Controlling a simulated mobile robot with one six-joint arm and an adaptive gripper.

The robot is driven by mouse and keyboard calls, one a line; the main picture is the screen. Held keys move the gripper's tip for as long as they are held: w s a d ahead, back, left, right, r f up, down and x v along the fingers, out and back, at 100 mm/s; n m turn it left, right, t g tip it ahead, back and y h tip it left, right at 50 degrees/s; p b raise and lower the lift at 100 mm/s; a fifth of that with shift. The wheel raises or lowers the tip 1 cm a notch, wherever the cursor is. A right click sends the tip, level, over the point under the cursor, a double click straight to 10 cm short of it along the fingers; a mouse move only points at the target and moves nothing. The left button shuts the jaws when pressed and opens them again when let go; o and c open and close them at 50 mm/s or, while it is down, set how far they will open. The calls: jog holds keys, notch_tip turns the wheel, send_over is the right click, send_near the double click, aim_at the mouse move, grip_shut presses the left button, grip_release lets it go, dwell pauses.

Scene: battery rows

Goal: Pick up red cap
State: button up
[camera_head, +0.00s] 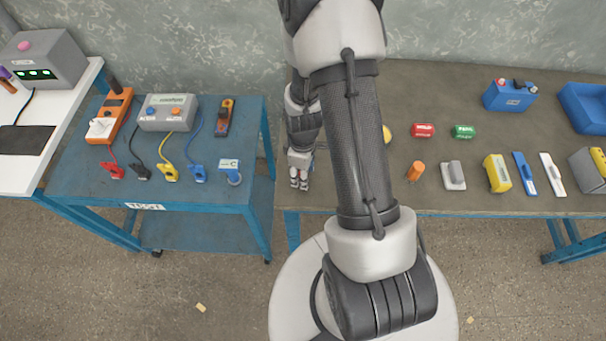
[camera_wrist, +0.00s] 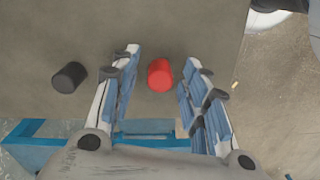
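In the wrist view a red cap (camera_wrist: 160,75) stands on the brown table, between and a little beyond the two open fingers of my gripper (camera_wrist: 160,88). The fingers seem not to touch it. In the head view my gripper (camera_head: 299,182) is over the left end of the brown table (camera_head: 430,105), close to its front edge. The red cap is hidden there behind my gripper and arm.
A black cap (camera_wrist: 69,77) stands left of my fingers in the wrist view. The blue tool cart (camera_head: 90,185) is close on the left in the head view. A red can (camera_head: 424,130) and a green can (camera_head: 464,131) lie right of my arm.

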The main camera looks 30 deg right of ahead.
jog(key=c, duration=0.7)
jog(key=shift+o, duration=0.2)
